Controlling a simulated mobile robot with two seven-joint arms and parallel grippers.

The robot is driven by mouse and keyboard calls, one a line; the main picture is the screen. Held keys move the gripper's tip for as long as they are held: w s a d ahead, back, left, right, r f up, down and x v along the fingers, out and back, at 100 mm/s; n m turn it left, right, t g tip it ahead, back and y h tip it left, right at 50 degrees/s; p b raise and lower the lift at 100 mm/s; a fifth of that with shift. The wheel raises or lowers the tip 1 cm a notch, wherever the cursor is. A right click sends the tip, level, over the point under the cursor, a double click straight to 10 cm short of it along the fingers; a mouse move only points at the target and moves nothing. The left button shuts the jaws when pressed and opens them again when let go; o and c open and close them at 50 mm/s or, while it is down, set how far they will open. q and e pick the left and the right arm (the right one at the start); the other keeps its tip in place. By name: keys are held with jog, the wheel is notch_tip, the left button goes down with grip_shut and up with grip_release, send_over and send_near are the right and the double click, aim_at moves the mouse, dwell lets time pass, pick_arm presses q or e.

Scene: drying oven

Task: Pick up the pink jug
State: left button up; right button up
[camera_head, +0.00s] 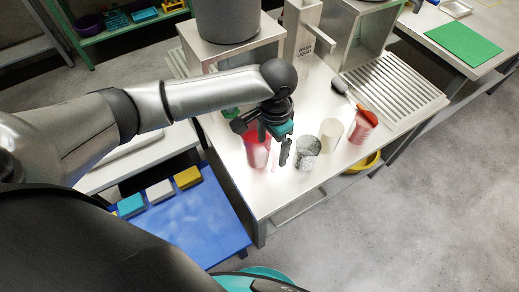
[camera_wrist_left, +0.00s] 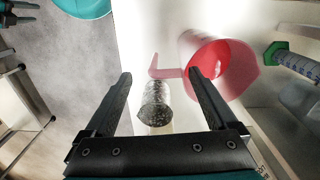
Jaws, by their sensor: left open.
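The pink jug (camera_head: 256,155) stands upright on the metal table, partly hidden behind my left gripper (camera_head: 273,146) in the head view. In the left wrist view the jug (camera_wrist_left: 232,72) is at the upper right, with its open rim and its pink handle (camera_wrist_left: 165,72) visible. My left gripper (camera_wrist_left: 160,77) is open, pointing down. In that view the handle appears between the two fingertips, and the right fingertip overlaps the jug's rim. I cannot tell whether they touch.
A speckled grey cup (camera_head: 307,151) stands close right of the gripper and shows between the fingers in the wrist view (camera_wrist_left: 155,104). A cream cup (camera_head: 331,134) and a red cup (camera_head: 362,127) stand further right. A ribbed draining area (camera_head: 396,84) lies behind them.

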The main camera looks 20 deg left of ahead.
aim_at(272, 151)
pick_arm(q)
jog(key=f, duration=0.2)
jog(key=f+b, duration=0.1)
jog(key=f, duration=0.1)
jog(key=f+b, duration=0.1)
jog(key=f, duration=0.1)
jog(key=shift+w+a, duration=0.1)
jog(key=shift+w, duration=0.2)
jog(key=shift+c, duration=0.3)
grip_shut()
jog(key=shift+r, duration=0.1)
